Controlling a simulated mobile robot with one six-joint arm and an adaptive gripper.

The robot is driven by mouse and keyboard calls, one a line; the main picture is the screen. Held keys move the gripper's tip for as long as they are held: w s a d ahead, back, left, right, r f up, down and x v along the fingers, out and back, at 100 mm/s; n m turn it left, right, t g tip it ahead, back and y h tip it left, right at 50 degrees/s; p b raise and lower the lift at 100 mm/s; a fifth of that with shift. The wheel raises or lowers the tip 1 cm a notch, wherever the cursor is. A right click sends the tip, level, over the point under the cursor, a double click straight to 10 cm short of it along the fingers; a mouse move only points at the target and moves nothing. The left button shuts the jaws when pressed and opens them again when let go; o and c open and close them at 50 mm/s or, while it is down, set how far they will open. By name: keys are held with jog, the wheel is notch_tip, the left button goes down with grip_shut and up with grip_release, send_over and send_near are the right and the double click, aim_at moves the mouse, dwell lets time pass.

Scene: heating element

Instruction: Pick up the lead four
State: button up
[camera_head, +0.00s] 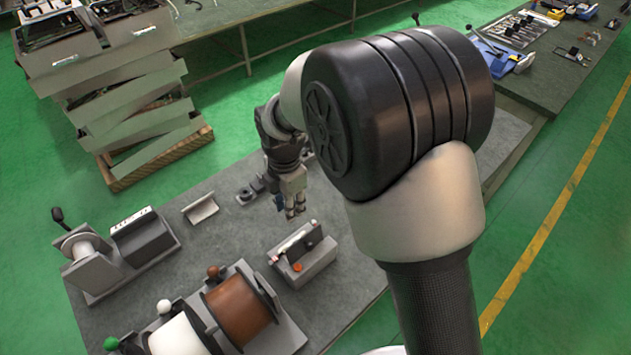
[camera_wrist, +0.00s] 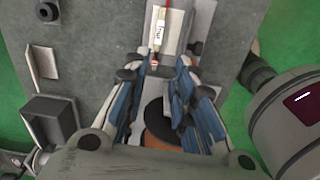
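A lead with a white label (camera_wrist: 158,28) is at the top of the wrist view, with red wire above it and dark lettering too small to read surely. It lies over a grey holder (camera_wrist: 196,28). In the head view a whitish lead (camera_head: 292,243) lies along the top of the small grey holder (camera_head: 318,260) on the bench. My gripper (camera_head: 293,208) is above the bench, behind this holder. In the wrist view my gripper (camera_wrist: 157,82) has its blue-sided fingers apart, with nothing held between them; the lead's lower end is just beyond the fingertips.
A brown spool (camera_head: 238,308) and a white spool (camera_head: 178,335) stand left of the holder. A reel device (camera_head: 92,248) and a grey angled plate (camera_head: 200,208) lie further left. Stacked drawers (camera_head: 125,90) stand behind. My arm hides the bench's right part.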

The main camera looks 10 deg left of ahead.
jog(key=b, duration=0.2)
send_over(292, 241)
jog(key=shift+n, duration=0.4)
jog(key=f, duration=1.3)
jog(key=shift+s+d, duration=0.15)
jog(key=shift+s, duration=0.2)
jog(key=shift+s+f, duration=0.1)
jog(key=shift+f, duration=2.55)
jog(key=shift+c, duration=0.3)
grip_shut()
